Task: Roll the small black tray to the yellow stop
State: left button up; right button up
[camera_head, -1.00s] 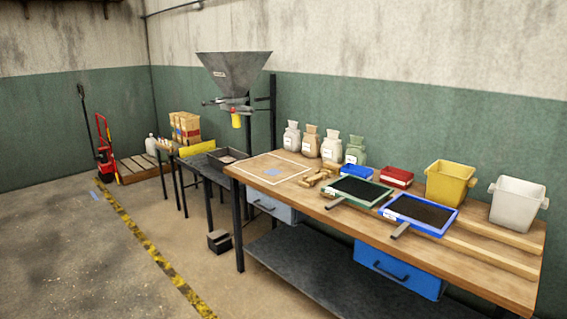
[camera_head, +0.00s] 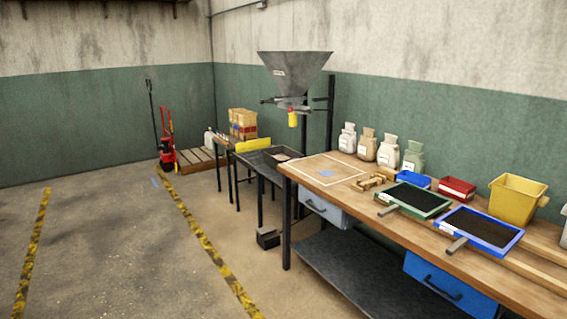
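A small black tray (camera_head: 270,157) sits on the dark narrow stand (camera_head: 254,164) below the grey hopper (camera_head: 294,72). Something pale brownish lies in it. The yellow stop (camera_head: 254,145) is an upright yellow plate at the far left end of that stand. The tray is to the right of it, with a short gap between them. Neither of my grippers is in view.
A wooden workbench (camera_head: 335,187) at right holds sieves, sacks and bins. A dark box (camera_head: 268,238) lies on the floor by its leg. Open floor with yellow-black stripes is at left.

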aim_at(275, 155)
jog(key=i+j+u, duration=0.2)
jog(key=i, duration=0.2)
jog(key=i+j+u, duration=0.1)
jog(key=i+u, duration=0.4)
jog(key=i, duration=2)
jog(key=i+j+z, duration=0.15)
jog(key=i, duration=0.6)
jog(key=i+j+z, duration=0.1)
jog(key=i+z, duration=0.35)
jog(key=i+j+z, duration=0.3)
jog(key=z, duration=0.15)
jog(key=i+j+z, duration=0.6)
jog(key=j+z, duration=0.2)
jog(key=i+j+z, duration=0.15)
jog(key=z, duration=0.2)
jog(key=i+j+z, duration=0.1)
jog(key=j+z, duration=0.25)
jog(key=j, duration=0.15)
jog(key=j+z, duration=0.55)
jog(key=j, duration=0.35)
jog(key=i+j, duration=0.1)
jog(key=i, duration=0.1)
